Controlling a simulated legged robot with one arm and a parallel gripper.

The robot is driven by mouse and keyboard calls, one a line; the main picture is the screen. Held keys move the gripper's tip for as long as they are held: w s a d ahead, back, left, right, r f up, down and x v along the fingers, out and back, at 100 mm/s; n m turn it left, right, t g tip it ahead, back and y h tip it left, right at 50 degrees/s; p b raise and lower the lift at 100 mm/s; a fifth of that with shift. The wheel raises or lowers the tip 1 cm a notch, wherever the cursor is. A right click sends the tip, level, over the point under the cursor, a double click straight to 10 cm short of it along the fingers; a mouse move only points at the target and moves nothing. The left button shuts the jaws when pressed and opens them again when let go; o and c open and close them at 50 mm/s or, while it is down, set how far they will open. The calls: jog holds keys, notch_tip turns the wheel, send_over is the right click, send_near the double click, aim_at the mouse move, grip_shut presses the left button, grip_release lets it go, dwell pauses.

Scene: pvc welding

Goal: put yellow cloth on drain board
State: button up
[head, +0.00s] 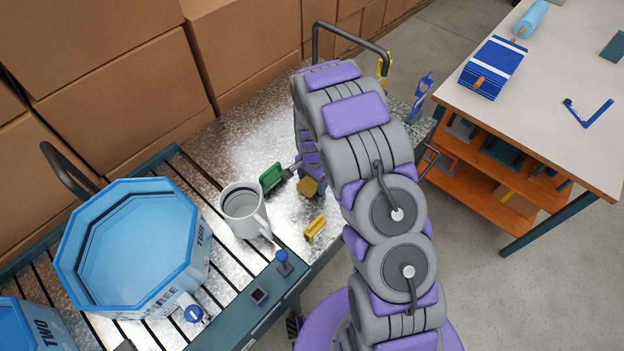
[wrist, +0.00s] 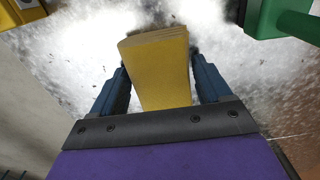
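The yellow cloth (wrist: 158,65) is a folded yellow block with layered edges. It lies between the two dark blue fingers of my gripper (wrist: 160,78) in the wrist view. The fingertips are very close to both its sides; I cannot tell whether they press on it. In the head view the cloth (head: 308,187) is small beside my gripper (head: 297,174), low over the shiny metal surface (head: 240,145). My arm covers part of that area. I cannot surely pick out a drain board; the metal top by the slatted part may be it.
A green-headed tool (head: 271,177) lies close left of the cloth, and a yellow piece (head: 315,228) lies nearer. A white mug (head: 244,212) and a blue octagonal tub (head: 132,247) stand left. Cardboard boxes (head: 130,100) line the back. A workbench (head: 545,85) stands right.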

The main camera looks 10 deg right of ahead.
jog(key=o, duration=0.4)
jog(key=shift+c, duration=0.2)
jog(key=shift+r, duration=0.1)
jog(key=s+d+r+n+p, duration=0.1)
jog(key=s+r, duration=0.3)
jog(key=r, duration=0.7)
jog(key=s+r+n+p, duration=0.1)
jog(key=s+r, duration=0.2)
jog(key=r, duration=0.8)
jog(key=s+r+n, duration=0.3)
jog(key=s+r, duration=0.1)
jog(key=s, duration=0.6)
jog(key=s+r+n+g, duration=0.1)
jog(key=s+r+n, duration=0.2)
jog(key=s, duration=0.7)
jog(key=s+r+n, duration=0.2)
jog(key=s+r, duration=0.3)
jog(key=s, duration=0.5)
jog(key=shift+d+n+g, duration=0.35)
jog(key=shift+n+g, duration=0.05)
jog(key=shift+w, duration=0.1)
